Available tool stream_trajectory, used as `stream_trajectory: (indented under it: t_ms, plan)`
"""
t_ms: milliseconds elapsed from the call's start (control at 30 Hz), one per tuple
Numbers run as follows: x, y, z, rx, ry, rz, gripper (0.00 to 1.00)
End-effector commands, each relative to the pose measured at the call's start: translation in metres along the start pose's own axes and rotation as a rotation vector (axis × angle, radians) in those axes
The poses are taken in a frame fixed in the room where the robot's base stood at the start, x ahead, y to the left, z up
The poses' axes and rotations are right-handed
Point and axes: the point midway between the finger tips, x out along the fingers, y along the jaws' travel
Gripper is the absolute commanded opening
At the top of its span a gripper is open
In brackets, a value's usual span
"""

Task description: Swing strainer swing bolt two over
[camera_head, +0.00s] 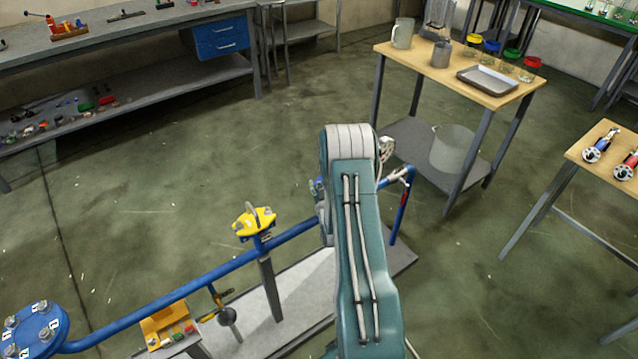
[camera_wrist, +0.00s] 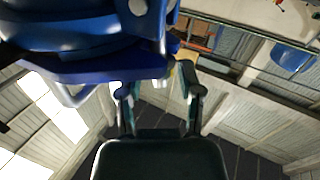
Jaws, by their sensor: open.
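In the wrist view a large blue metal body (camera_wrist: 75,35), which looks like the strainer, fills the upper left. A round metal bolt end (camera_wrist: 138,7) shows at its top edge. My gripper (camera_wrist: 158,90) is open, with its fingers just below and right of the blue body. A small yellowish part (camera_wrist: 187,68) shows by the right finger; I cannot tell whether they touch. Which swing bolt is which cannot be told.
A blue pipe (camera_head: 190,287) runs along a grey base (camera_head: 290,300), with a yellow-topped fitting (camera_head: 257,221) and a bolted blue flange (camera_head: 32,332). A wooden-topped table (camera_head: 410,67) with cups and a tray stands at the back right. Open floor (camera_head: 200,170) lies behind the pipe.

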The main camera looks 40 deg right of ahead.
Motion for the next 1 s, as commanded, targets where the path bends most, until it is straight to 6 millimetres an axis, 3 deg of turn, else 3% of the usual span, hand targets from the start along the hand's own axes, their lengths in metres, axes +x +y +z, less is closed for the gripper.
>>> stream_trajectory:
  t_ms: [300, 367, 400, 433, 667, 1000]
  plan:
    - [0.0042, -0.0003, 0.0001, 0.000, 0.000, 0.000, 0.47]
    - [0.0042, -0.0003, 0.0000, 0.000, 0.000, 0.000, 0.25]
    - [0.0041, -0.0003, 0.0000, 0.000, 0.000, -0.001, 0.07]
    - [0.0041, -0.0003, 0.0000, 0.000, 0.000, -0.001, 0.00]
    - [0.0046, 0.0003, -0.0004, 0.009, -0.003, -0.001, 0.00]
    - [0.0088, 0.0094, 0.0005, 0.163, -0.067, -0.012, 0.00]
